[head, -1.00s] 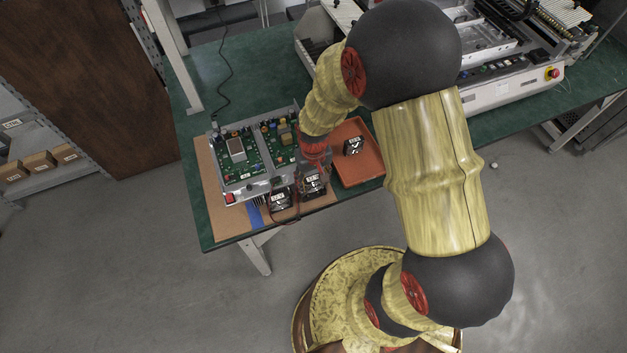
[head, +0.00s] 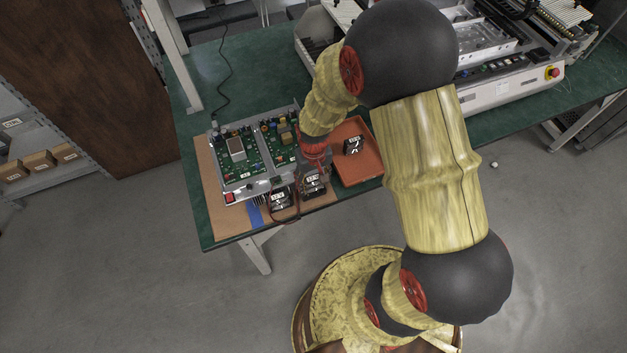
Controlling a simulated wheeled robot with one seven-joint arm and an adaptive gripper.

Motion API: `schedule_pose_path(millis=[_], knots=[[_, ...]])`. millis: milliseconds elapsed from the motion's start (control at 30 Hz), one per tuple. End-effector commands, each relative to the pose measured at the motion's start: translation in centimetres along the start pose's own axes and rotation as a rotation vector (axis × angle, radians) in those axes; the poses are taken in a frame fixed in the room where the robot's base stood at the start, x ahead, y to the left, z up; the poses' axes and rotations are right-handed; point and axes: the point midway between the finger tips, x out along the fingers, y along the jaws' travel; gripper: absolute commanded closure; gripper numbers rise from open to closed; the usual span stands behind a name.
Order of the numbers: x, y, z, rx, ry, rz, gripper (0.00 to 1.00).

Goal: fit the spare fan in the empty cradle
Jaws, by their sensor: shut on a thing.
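My gripper (head: 313,167) points down at the front right corner of the electronics unit (head: 251,190), mostly hidden by my arm. It is shut on a black fan with a pale label (head: 314,184), which is at the unit's front edge. A second black fan (head: 281,199) with a pale label sits just left of it at the same edge. A third fan (head: 353,145) stands in the orange-red tray (head: 369,171). The empty cradle cannot be made out; whether the held fan touches or sits in it is too small to tell.
The unit has green boards and a red switch (head: 229,197). It lies on a brown mat (head: 219,224) on a green bench (head: 188,180). Thin cables hang near the fans. A large white machine (head: 500,85) stands at the back right.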

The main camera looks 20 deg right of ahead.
Motion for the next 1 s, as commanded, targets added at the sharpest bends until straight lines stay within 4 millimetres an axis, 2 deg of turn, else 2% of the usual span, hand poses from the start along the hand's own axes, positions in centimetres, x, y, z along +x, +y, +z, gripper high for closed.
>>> schedule_pose_path(millis=[900,933,1000], knots=[[0.24,0.00,-0.01,0.000,0.000,0.000,0.74],[0.24,0.00,-0.01,0.000,0.000,0.000,0.47],[0.24,0.00,-0.01,0.000,0.000,0.000,0.43]])
